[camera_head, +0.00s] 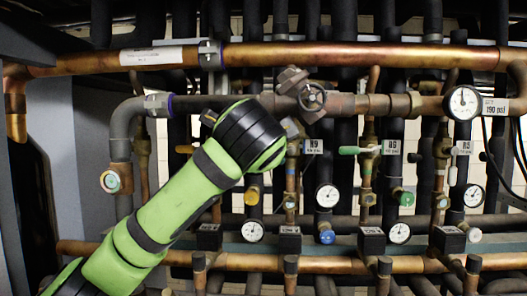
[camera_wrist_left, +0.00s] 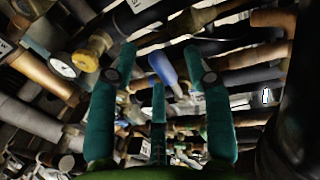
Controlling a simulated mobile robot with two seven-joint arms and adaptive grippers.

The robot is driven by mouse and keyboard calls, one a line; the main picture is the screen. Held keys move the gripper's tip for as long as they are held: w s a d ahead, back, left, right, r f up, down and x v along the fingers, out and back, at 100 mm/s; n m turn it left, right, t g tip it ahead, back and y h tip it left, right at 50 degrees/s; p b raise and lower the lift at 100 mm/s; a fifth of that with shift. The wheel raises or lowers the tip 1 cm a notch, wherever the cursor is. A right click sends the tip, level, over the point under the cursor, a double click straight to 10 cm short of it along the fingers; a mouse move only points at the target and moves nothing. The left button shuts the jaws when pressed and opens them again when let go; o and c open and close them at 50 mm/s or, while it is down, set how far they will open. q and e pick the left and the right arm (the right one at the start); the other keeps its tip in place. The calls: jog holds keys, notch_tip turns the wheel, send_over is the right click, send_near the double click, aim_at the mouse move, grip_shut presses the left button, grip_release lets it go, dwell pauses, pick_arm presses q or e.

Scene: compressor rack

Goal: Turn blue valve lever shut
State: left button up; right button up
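The blue valve lever (camera_wrist_left: 162,68) shows in the left wrist view, lying between and beyond the spread teal fingers of my left gripper (camera_wrist_left: 158,62). The fingers are open, and I see no clear contact with the lever. In the head view my green left arm comes in from the lower left, and its thick wrist covers the gripper. My right gripper is in neither view.
A handwheel (camera_head: 312,97) is above. A large gauge (camera_head: 462,103) is at upper right. A copper pipe (camera_head: 350,54) crosses the top. Close-set pipes leave little free room.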

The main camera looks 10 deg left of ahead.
pick_arm(q)
jog(key=shift+s, duration=0.1)
jog(key=s+r, duration=0.2)
jog(key=s, duration=0.9)
jog(key=shift+s+d, duration=0.35)
jog(key=shift+w+r, duration=0.1)
